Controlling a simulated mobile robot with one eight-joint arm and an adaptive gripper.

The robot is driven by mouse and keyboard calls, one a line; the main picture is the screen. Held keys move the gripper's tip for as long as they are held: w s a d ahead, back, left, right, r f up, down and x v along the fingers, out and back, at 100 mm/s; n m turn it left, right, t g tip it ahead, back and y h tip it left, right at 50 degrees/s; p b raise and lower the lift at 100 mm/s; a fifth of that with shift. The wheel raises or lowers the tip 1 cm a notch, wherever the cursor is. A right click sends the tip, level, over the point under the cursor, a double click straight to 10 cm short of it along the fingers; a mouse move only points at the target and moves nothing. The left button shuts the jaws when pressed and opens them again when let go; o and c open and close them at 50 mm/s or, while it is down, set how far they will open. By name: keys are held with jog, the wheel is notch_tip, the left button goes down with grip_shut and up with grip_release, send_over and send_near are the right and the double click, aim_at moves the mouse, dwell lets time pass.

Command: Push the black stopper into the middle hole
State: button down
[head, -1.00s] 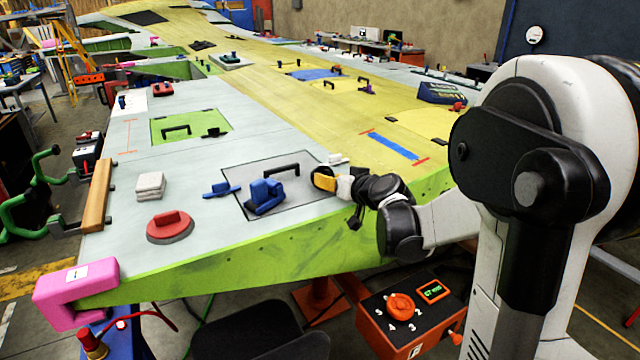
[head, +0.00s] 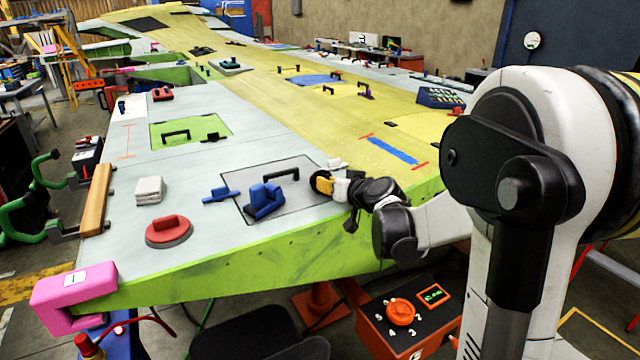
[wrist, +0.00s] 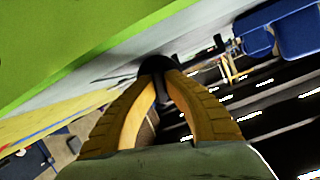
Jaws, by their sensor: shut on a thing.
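My gripper (wrist: 160,80) shows in the wrist view with its two yellow fingers closed at the tips on a black rounded thing (wrist: 157,63), which looks like the black stopper. Its far side and shape are mostly hidden. In the head view my gripper (head: 321,184) is low over the near right edge of the pale wing panel (head: 225,240), beside the grey outlined plate (head: 305,205). I cannot tell whether the stopper touches the surface. The middle hole cannot be made out in either view.
A blue clamp (head: 264,201) and a black handle (head: 281,174) stand just left of my gripper. A red knob (head: 169,230), white stack (head: 149,190) and pink clamp (head: 75,288) are farther left. The wing's green edge (head: 250,257) runs below.

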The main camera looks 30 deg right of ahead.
aim_at(327, 174)
jog(key=shift+r, duration=0.15)
jog(key=shift+r+p, duration=2.35)
jog(key=shift+r, duration=0.55)
